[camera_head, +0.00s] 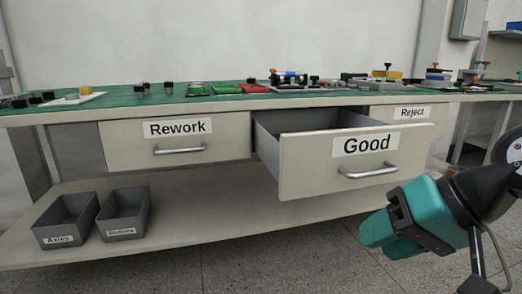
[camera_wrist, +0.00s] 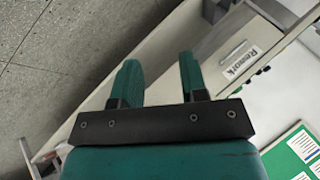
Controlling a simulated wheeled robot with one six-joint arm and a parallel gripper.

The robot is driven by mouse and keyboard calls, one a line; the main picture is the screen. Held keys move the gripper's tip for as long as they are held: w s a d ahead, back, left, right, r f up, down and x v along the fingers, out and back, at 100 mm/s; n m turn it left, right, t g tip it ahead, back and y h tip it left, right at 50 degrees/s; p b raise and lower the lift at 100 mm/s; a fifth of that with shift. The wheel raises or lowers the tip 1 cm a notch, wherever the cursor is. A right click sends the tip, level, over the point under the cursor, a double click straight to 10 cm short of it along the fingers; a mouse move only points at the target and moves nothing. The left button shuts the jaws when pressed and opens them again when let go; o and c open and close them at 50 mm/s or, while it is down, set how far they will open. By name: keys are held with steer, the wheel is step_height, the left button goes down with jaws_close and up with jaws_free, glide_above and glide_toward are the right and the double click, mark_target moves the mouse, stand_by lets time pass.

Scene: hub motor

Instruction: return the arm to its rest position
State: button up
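My gripper (camera_head: 380,230) is teal with a dark bracket and hangs at the lower right of the head view, in front of and below the Good drawer (camera_head: 300,180). In the wrist view its two teal fingers (camera_wrist: 160,80) stand apart with nothing between them. My arm reaches in from the right edge of the head view. The Good drawer is pulled out, with its grey interior partly showing. What lies on its floor is hidden by the front panel.
The Rework drawer (camera_head: 200,138) and Reject drawer (camera_head: 410,112) look shut. Two grey bins (camera_head: 66,220) stand on the lower shelf (camera_head: 215,215). Several parts lie on the green bench top (camera_head: 125,97). The tiled floor (camera_head: 270,270) in front is clear.

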steer(key=s+a+r+n+g+h+p, duration=0.2)
steer(key=s+r+n+g+h+p, duration=0.15)
steer(key=s+n+p, duration=0.4)
step_height(320, 180, up, 37)
steer(key=s+p, duration=0.1)
steer(key=p, duration=3.3)
steer(key=shift+s+g+y, duration=0.15)
steer(key=shift+g+y, duration=0.3)
